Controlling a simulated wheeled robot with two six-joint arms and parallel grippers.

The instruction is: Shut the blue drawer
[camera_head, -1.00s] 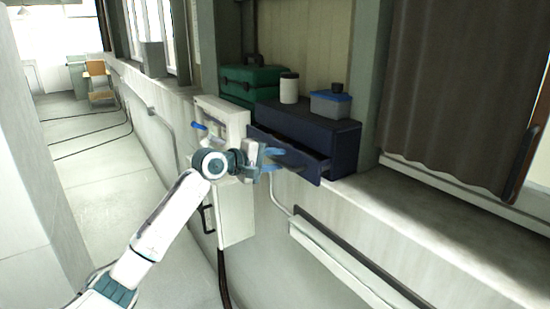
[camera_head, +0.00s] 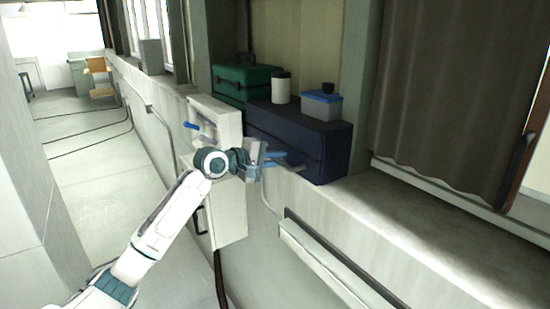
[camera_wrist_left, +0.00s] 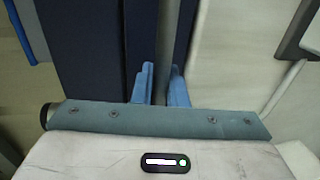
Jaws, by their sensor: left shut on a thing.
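The dark blue drawer (camera_head: 303,161) sits in a navy chest on the ledge, its front looking about flush with the chest and no clear gap showing. My left gripper (camera_head: 277,161) is at the drawer's front, its blue fingers nearly together. In the left wrist view, the two fingertips (camera_wrist_left: 161,72) are slightly apart at a narrow strip in front of the navy surface (camera_wrist_left: 92,45). My left gripper is shut on part of the drawer; the exact grip is hard to see. My right gripper is not in view.
A white jar (camera_head: 281,88) and a blue-lidded tub (camera_head: 322,105) stand on the chest. A green case (camera_head: 245,80) is behind it. A pale wall box (camera_head: 222,208) is close below my left gripper. The ledge (camera_head: 420,215) to the right is clear.

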